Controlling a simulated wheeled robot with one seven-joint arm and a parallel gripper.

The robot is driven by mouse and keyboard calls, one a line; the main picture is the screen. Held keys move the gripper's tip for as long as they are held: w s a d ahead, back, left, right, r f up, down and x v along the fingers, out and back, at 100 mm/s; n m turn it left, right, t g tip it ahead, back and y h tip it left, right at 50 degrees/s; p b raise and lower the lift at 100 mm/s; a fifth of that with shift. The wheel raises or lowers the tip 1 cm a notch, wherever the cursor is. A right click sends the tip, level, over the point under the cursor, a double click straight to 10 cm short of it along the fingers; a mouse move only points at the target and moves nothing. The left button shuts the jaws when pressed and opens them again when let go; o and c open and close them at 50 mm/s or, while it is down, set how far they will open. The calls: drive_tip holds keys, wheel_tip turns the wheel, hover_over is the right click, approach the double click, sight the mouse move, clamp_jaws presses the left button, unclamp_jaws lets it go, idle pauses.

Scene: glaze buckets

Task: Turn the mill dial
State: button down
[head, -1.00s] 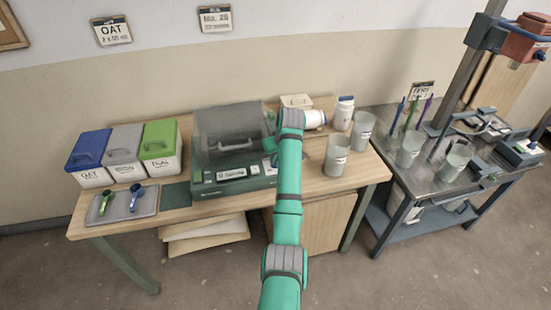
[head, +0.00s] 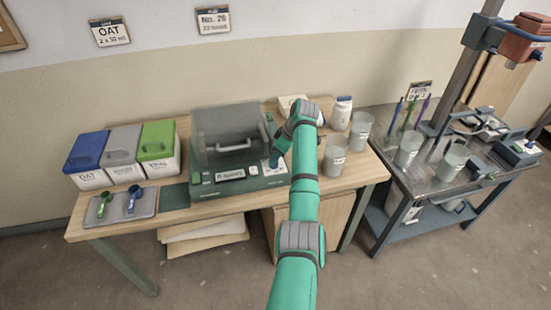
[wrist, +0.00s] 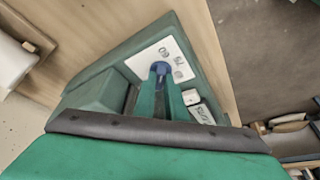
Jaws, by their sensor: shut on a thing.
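The mill (head: 208,191) stands on the wooden bench, a green base under a grey see-through cover with a handle. Its front panel has a small display (head: 230,175) and buttons. The blue dial (wrist: 161,67) sits on a white plate (wrist: 175,58) with printed numbers at the right end of the panel. My gripper (head: 275,161) reaches down over this end, and its fingers (wrist: 160,92) are shut on the dial. The fingers hide part of the dial, and I cannot read its setting for sure.
Lidded bins in blue, grey and green (head: 158,170) stand left of the mill. A tray (head: 98,215) with two scoops lies in front of them. Cups (head: 334,158) and a white jar (head: 341,113) stand right of my arm. A metal table (head: 400,125) is further right.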

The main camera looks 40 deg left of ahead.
drive_tip(key=shift+a+r, duration=0.1)
drive_tip(key=shift+r, duration=0.1)
drive_tip(key=c, duration=1.8)
unclamp_jaws()
drive_tip(key=shift+f, duration=0.1)
drive_tip(key=v, duration=1)
drive_tip(key=shift+r, duration=0.4)
